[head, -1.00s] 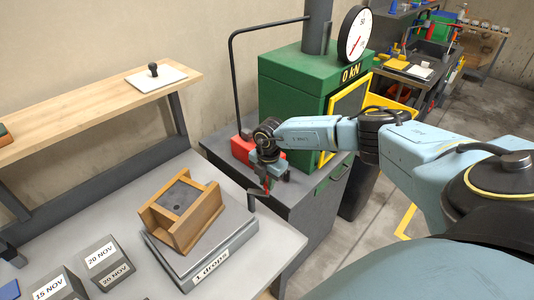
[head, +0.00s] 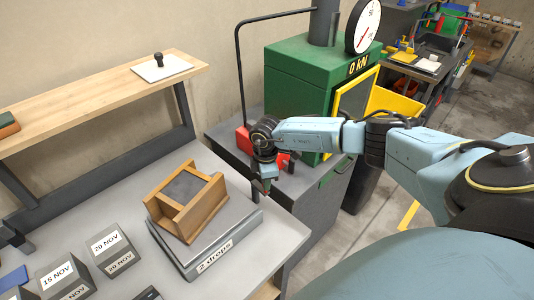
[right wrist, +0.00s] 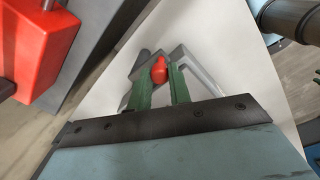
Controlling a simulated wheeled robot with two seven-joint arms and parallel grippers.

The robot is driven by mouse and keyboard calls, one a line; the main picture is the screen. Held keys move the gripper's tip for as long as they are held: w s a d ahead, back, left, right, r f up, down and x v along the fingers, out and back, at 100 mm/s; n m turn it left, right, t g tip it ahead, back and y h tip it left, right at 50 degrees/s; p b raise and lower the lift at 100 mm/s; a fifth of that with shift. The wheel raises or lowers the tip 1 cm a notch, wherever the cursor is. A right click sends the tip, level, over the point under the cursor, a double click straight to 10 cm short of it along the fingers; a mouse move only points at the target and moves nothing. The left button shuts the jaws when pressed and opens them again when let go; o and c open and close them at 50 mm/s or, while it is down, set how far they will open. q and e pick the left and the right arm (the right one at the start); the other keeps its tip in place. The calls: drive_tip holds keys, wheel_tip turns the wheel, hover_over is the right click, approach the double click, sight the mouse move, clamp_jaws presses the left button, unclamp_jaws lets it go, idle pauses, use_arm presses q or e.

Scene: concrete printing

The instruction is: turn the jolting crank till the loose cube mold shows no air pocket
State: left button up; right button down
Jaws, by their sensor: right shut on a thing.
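The wooden cube mold (head: 206,216) sits askew on the grey jolting table (head: 188,256), whose label reads "2 drops". The grey concrete face (head: 185,186) inside it shows no clear dark spot in the head view. My right gripper (head: 264,186) is at the table's right side, shut on the crank's red knob. In the right wrist view, the green fingers (right wrist: 160,88) are around the red knob (right wrist: 159,70), with the grey crank arm (right wrist: 205,75) beside it. The crank is mostly hidden by the gripper in the head view. My left gripper is not in view.
Labelled concrete cubes (head: 113,253) stand to the left of the jolting table. A wooden shelf (head: 95,98) runs behind it.

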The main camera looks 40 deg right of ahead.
drive_tip(key=shift+a, duration=0.1)
idle(0.3)
drive_tip(key=c, duration=1.3)
unclamp_jaws()
wheel_tip(320, 180, up, 13)
drive_tip(key=b, duration=0.2)
drive_tip(key=shift+s+a+r, duration=0.15)
drive_tip(key=shift+s+r, duration=0.05)
drive_tip(key=shift+s, duration=0.1)
